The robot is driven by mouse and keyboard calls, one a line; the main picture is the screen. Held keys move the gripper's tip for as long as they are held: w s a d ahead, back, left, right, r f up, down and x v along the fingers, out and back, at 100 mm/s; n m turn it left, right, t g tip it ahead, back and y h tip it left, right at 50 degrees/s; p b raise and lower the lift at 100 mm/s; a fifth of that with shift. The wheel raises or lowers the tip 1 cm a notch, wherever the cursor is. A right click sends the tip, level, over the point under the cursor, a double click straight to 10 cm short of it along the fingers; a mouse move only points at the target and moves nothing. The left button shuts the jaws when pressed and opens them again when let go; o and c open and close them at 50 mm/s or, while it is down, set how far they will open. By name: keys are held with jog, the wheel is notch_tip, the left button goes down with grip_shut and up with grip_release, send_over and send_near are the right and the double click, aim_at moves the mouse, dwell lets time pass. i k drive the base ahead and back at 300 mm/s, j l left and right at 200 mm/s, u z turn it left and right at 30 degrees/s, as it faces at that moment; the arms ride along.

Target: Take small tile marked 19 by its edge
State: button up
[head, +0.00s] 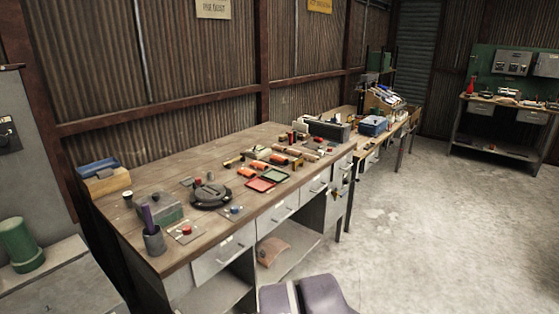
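I cannot pick out a tile marked 19; no number is legible on the small pieces on the workbench (160,205). Several small flat grey plates lie on it. One plate (177,235) near the front edge bears a red round piece (186,230). Another plate (226,218) lies to its right with a blue piece (234,209) on it. A red square tray (261,185) and a green square tray (275,176) lie farther along. My gripper is not in view. A grey-purple shape at the bottom edge may be part of my arm.
A dark round lidded thing (210,194) stands mid-bench. Orange-handled rolls (258,166) lie farther back. The concrete floor (400,240) at right is clear.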

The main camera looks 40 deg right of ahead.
aim_at(277, 158)
jog(key=l+z, duration=0.1)
jog(key=l, duration=0.35)
jog(key=i+l+z, duration=0.1)
jog(key=l, duration=0.35)
jog(key=i+l+z, duration=0.1)
jog(key=l, duration=0.35)
jog(key=i+l, duration=0.1)
jog(key=l, duration=0.35)
jog(key=i+l+z, duration=0.15)
jog(key=l, duration=0.3)
jog(key=i+z, duration=0.2)
jog(key=i, duration=0.4)
jog(key=i+z, duration=0.15)
jog(key=i, duration=0.4)
jog(key=i+j+z, duration=0.2)
jog(key=i, duration=0.4)
jog(key=i+j+z, duration=0.15)
jog(key=i, duration=0.45)
